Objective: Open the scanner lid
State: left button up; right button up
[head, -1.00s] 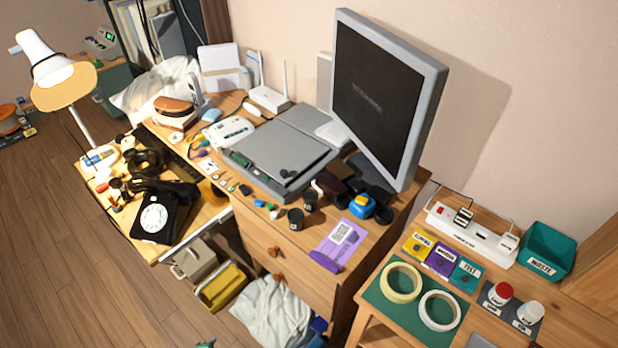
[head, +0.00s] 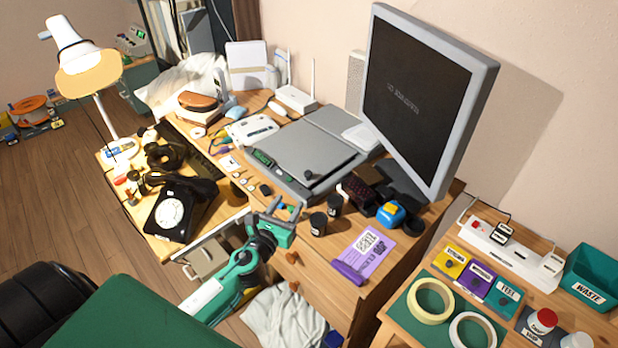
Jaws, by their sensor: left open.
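The grey flatbed scanner (head: 262,160) lies on the wooden desk, left of the monitor. Its flat grey lid (head: 310,150) is down, with a small dark knob (head: 308,175) near the front edge. A green panel shows at the scanner's left front corner. My left gripper (head: 285,211) is at the desk's front edge, in front of the scanner and apart from the lid. It is open, with nothing seen between its fingers. My right gripper is not in view.
The large monitor (head: 420,100) stands right of the scanner. Two dark jars (head: 318,223), a yellow-blue item (head: 391,214) and a purple card (head: 362,257) lie near the front. A black dial phone (head: 175,210) stands left. The router (head: 295,98) is behind.

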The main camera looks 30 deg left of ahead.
aim_at(306, 175)
pick_arm(q)
jog(key=w, duration=0.6)
jog(key=w+p, duration=0.1)
jog(key=w, duration=0.3)
jog(key=shift+a, duration=0.3)
jog(key=shift+w, duration=0.85)
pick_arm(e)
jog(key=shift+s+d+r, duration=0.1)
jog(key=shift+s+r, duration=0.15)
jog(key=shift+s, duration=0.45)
pick_arm(q)
grip_shut()
